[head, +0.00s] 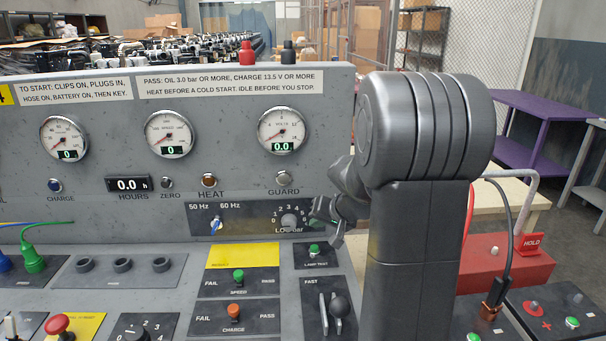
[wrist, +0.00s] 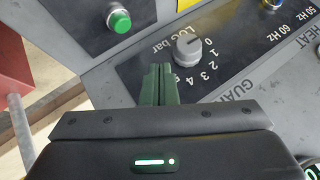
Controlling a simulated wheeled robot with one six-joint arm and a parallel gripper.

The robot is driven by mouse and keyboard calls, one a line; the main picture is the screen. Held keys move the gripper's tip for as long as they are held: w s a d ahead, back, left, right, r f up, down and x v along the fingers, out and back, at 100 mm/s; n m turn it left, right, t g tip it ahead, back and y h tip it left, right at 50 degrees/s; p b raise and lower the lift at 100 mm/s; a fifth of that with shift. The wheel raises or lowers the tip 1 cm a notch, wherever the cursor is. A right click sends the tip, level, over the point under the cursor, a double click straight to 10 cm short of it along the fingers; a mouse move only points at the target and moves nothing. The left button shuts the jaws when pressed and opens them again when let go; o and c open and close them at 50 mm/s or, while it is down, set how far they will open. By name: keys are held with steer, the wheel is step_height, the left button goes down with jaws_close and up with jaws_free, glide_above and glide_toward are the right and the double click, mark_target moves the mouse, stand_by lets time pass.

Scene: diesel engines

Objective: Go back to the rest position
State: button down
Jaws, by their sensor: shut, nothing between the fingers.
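My gripper (head: 328,218) is at the right part of the grey control panel (head: 110,238) in the head view, with my arm's large grey links in front of it. In the wrist view my gripper's fingers (wrist: 157,84) are together with nothing between them. I cannot tell whether the fingertips touch the panel. The green lamp test button (head: 314,250) lies below my gripper, and it shows at upper left in the wrist view (wrist: 119,21).
A red box (head: 497,262) with a hold sign and cables stands right of my arm.

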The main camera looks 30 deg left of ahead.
steer(key=shift+f+b, duration=0.9)
steer(key=shift+f, duration=0.5)
steer(key=shift+r+p, duration=0.45)
steer(key=shift+p, duration=0.25)
steer(key=shift+r+p, duration=0.25)
steer(key=shift+p, duration=0.7)
steer(key=shift+r+p, duration=0.1)
steer(key=shift+p, duration=0.3)
step_height(320, 180, up, 5)
steer(key=p, duration=0.3)
steer(key=shift+f, duration=0.2)
